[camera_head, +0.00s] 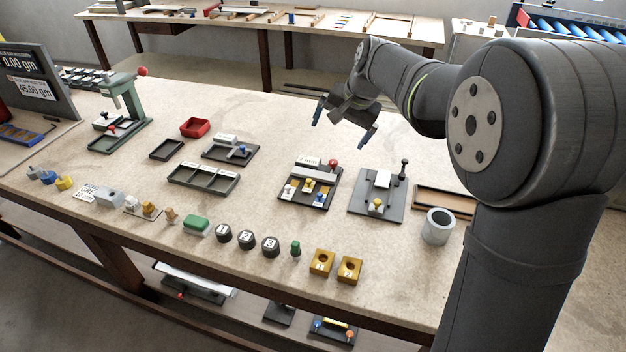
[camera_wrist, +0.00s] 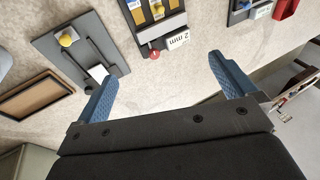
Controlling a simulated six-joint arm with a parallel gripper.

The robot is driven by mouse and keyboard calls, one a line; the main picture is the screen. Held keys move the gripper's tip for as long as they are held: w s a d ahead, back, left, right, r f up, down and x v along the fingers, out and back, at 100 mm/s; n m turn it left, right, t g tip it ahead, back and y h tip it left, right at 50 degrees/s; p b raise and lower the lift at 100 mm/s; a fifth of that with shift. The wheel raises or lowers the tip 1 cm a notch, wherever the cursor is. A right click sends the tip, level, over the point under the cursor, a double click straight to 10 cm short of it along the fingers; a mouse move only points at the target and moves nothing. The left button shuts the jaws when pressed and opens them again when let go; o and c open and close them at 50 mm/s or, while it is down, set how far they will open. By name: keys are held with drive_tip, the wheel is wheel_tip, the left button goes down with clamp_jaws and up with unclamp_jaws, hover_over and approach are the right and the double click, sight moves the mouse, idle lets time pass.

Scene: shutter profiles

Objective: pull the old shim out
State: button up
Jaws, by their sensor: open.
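My gripper (camera_head: 343,124) is open and empty, raised above the table behind the fixtures. Its blue fingers also show wide apart in the wrist view (camera_wrist: 162,72). A dark fixture (camera_head: 310,186) with a "2 mm" label and a red knob holds several strips, one with a yellow knob (camera_head: 308,186). It is partly cut off in the wrist view (camera_wrist: 150,22). To its right is a grey plate fixture (camera_head: 361,207) with a white block, a black upright lever and a yellow-knobbed piece (camera_head: 376,204). I cannot tell which piece is the old shim.
A grey cup (camera_head: 437,227) and a cork-coloured tray (camera_head: 445,200) lie right of the plate. A small dark fixture (camera_head: 231,150) and red bin (camera_head: 195,127) stand to the left. Numbered black weights and yellow blocks line the front. Table behind the fixtures is clear.

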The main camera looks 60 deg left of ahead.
drive_tip(key=shift+w+d+r, duration=0.1)
drive_tip(key=shift+d+r, duration=0.15)
drive_tip(key=shift+r, duration=0.4)
drive_tip(key=c, duration=1.5)
drive_tip(key=shift+a+f, duration=0.25)
drive_tip(key=c, duration=0.3)
drive_tip(key=s+a+f+n, duration=0.1)
drive_tip(key=a+f+n, duration=0.1)
drive_tip(key=n, duration=0.1)
drive_tip(key=s+a+f+n, duration=0.2)
drive_tip(key=a+f+n, duration=0.1)
drive_tip(key=s+a+f+n+t, duration=0.1)
drive_tip(key=s+a+f+n, duration=0.1)
drive_tip(key=a+n, duration=0.1)
drive_tip(key=shift+s+a+f, duration=0.2)
drive_tip(key=shift+f, duration=0.2)
clamp_jaws()
hover_over(306, 184)
drive_tip(key=a, duration=0.4)
wheel_tip(306, 184, down, 10)
drive_tip(key=shift+r, duration=0.2)
drive_tip(key=shift+d, duration=1.15)
drive_tip(key=shift+d+f, duration=0.25)
drive_tip(key=shift+d, duration=0.55)
